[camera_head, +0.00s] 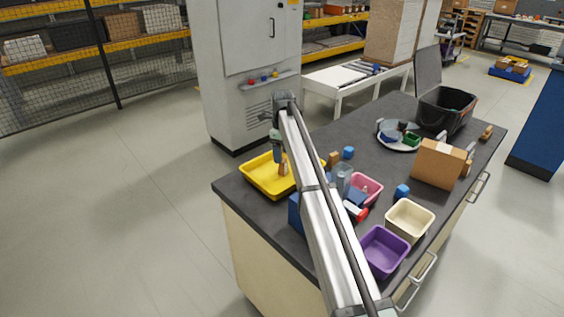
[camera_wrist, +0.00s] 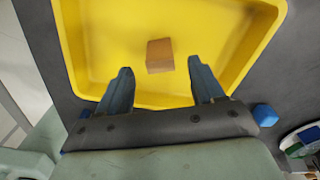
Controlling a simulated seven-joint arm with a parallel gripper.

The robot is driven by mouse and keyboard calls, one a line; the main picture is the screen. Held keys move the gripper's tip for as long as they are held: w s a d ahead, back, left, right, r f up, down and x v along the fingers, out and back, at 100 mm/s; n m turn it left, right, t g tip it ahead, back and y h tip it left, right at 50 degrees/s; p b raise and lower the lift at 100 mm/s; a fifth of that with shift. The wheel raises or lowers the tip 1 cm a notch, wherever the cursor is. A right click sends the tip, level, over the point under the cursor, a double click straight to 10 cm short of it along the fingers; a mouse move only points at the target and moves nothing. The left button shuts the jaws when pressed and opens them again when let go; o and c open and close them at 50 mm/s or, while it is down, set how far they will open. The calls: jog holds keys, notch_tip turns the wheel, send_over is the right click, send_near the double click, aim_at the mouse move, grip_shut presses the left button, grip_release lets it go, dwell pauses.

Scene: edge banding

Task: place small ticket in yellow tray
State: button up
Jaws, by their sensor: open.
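The yellow tray (camera_head: 262,181) sits at the left corner of the dark table; its floor and walls fill much of the wrist view (camera_wrist: 110,40). A small tan-brown block (camera_wrist: 160,55) lies inside it, apart from the walls. It also shows in the head view (camera_head: 283,169). No printing shows on it, so I cannot tell whether it is the small ticket. My gripper (camera_wrist: 159,67) is open over the tray, its two fingers apart with nothing held between them. The block lies just beyond the fingertips. In the head view my arm hides part of the tray's right side.
Right of my arm stand a pink tray (camera_head: 373,186), a cream tray (camera_head: 410,234) and a purple tray (camera_head: 370,262). Blue cubes (camera_head: 348,153) lie nearby. A cardboard box (camera_head: 438,163), a black bin (camera_head: 436,115) and a loaded round plate (camera_head: 389,143) stand farther back.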

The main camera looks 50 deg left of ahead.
jog(key=shift+r, duration=3)
